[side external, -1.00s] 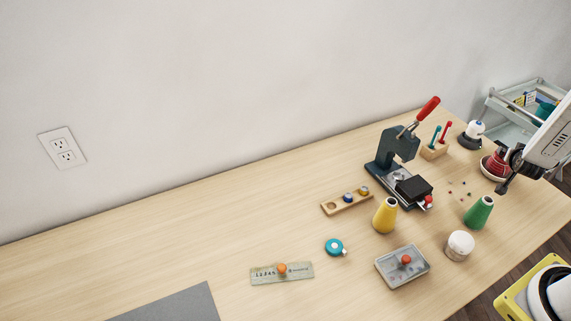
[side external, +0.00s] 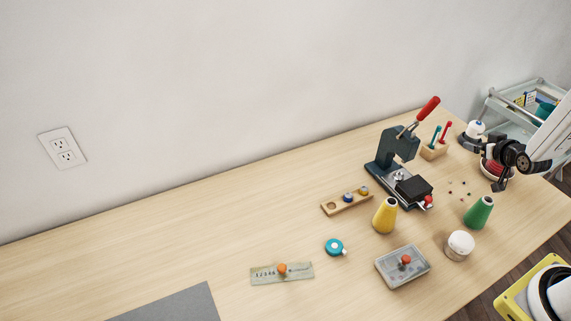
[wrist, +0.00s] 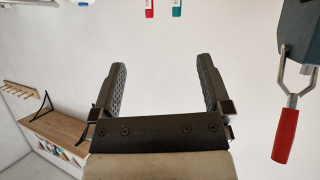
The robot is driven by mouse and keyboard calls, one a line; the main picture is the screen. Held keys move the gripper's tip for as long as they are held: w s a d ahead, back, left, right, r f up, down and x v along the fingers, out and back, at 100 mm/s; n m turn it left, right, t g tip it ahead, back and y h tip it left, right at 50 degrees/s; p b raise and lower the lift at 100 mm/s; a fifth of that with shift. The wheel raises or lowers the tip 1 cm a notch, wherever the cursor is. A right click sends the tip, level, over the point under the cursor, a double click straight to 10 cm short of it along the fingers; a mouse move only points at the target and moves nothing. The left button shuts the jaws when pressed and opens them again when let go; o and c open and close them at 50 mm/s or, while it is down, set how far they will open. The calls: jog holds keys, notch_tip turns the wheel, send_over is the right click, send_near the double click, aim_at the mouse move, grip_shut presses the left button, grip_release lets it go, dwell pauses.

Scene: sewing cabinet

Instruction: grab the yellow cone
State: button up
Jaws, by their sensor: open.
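The yellow cone (side external: 385,216) stands upright on the wooden table in the side view, left of a green cone (side external: 479,212). My gripper (side external: 499,184) is at the right of the side view, above the table's right part, past the green cone and well apart from the yellow cone. In the wrist view my gripper (wrist: 160,80) shows two dark fingers spread apart with nothing between them. The yellow cone does not show in the wrist view.
A press with a red handle (side external: 428,108) stands behind the yellow cone. The table's left part is mostly clear.

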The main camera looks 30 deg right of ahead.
jog(key=s+a+n+g+y, duration=0.1)
jog(key=s+a+n+y, duration=0.2)
jog(key=a+n+y, duration=0.65)
jog(key=s+a+n+g+y, duration=0.1)
jog(key=s+a+n+y, duration=0.25)
jog(key=a, duration=1.05)
jog(key=m, duration=0.1)
send_near(386, 203)
jog(key=shift+s+d+f+y, duration=0.1)
jog(key=shift+d+f+y, duration=0.1)
jog(key=shift+d, duration=0.4)
jog(key=shift+d+f+y, duration=0.1)
jog(key=shift+d+f, duration=0.05)
jog(key=shift+d, duration=0.45)
jog(key=shift+x, duration=3.45)
jog(key=shift+a, duration=0.1)
jog(key=shift+x, duration=2.55)
jog(key=shift+s, duration=0.1)
grip_shut()
